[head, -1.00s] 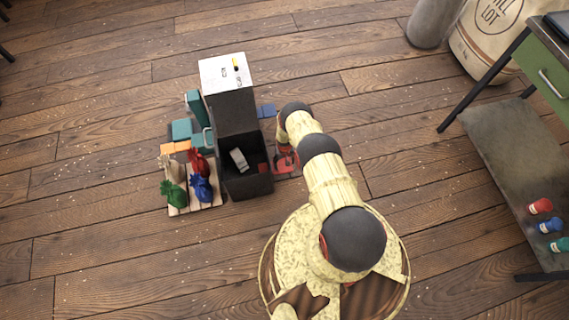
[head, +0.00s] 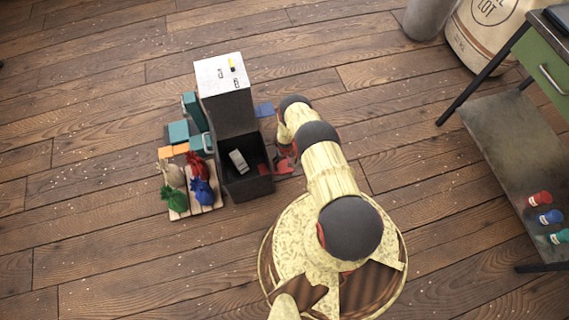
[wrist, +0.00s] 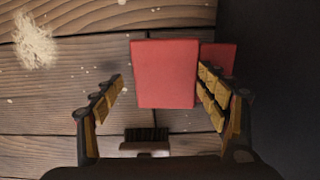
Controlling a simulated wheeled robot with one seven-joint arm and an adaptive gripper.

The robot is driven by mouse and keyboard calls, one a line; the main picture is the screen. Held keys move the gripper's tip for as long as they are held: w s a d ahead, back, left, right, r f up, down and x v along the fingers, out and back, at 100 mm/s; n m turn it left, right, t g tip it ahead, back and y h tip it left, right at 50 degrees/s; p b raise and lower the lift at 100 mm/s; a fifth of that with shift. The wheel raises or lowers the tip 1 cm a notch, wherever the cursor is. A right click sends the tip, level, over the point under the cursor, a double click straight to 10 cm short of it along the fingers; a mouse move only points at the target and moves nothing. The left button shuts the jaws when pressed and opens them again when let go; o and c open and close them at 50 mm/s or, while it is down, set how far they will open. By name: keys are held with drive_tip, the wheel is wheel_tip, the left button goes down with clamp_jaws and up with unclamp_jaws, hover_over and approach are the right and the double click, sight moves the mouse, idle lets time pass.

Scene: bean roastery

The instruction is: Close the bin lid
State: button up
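The dark bin (head: 247,187) stands on the floor left of my arm with its top open. A light grey item (head: 238,161) lies inside. A dark panel (head: 232,115) stands upright at the bin's back; it looks like the raised lid, but I cannot tell where it joins the white-topped part (head: 222,74) behind. My gripper (head: 285,164) is low beside the bin's right side, partly hidden by my arm. In the wrist view its fingers (wrist: 160,86) are spread, with a red block (wrist: 165,74) showing between them. I cannot tell whether they touch it. A dark wall (wrist: 285,70) fills the right edge.
A wooden pallet (head: 207,208) with several coloured sacks and teal boxes (head: 178,131) crowds the bin's left. A blue flat piece (head: 264,110) lies behind it. A green-drawered bench (head: 548,70) stands at far right. Floor between bench and arm is clear.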

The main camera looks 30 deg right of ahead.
drive_tip(key=o, duration=0.3)
drive_tip(key=shift+a, duration=0.2)
wheel_tip(320, 180, up, 12)
idle(0.7)
drive_tip(key=shift+o, duration=0.3)
